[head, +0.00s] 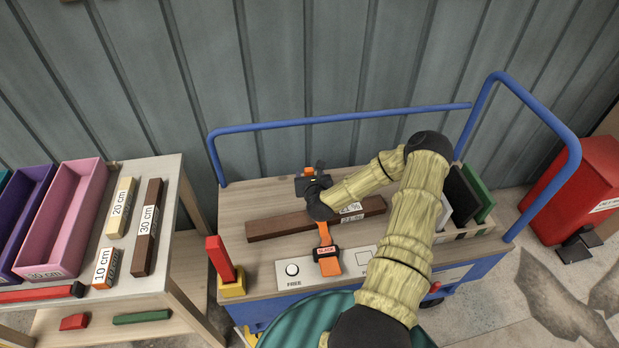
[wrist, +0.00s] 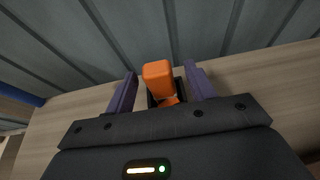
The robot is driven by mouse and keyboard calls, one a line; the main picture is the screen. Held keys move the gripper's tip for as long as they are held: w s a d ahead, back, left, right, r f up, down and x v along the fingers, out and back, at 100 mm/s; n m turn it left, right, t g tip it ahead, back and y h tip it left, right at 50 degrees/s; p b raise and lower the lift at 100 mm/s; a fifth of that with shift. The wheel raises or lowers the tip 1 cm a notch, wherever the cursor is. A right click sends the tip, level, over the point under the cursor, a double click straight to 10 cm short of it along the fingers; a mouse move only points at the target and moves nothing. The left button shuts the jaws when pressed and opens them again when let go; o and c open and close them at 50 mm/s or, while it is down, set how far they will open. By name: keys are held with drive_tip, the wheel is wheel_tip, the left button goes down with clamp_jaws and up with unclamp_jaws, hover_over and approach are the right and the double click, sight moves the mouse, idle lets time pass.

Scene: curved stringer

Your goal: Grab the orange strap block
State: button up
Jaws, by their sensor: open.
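The orange strap block (head: 309,170) stands at the back of the cart top, behind the dark beam. It also shows in the wrist view (wrist: 158,78), upright in a small black holder (wrist: 153,101). My gripper (head: 314,178) is at the block, and its body partly hides it in the head view. In the wrist view my gripper (wrist: 161,88) is open, with one purple finger on each side of the block. Gaps show between the block and both fingers. The block's lower part is partly hidden by my gripper's body.
A dark beam (head: 279,227) lies across the cart top (head: 240,204), with an orange strap (head: 325,236) and black buckle in front. A blue rail (head: 340,117) runs along the cart's back. A red block (head: 220,258) stands at the left corner. Black and green panels (head: 478,192) stand right.

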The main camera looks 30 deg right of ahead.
drive_tip(key=x, duration=0.3)
drive_tip(key=shift+w+f, duration=0.1)
idle(0.3)
drive_tip(key=c, duration=1.2)
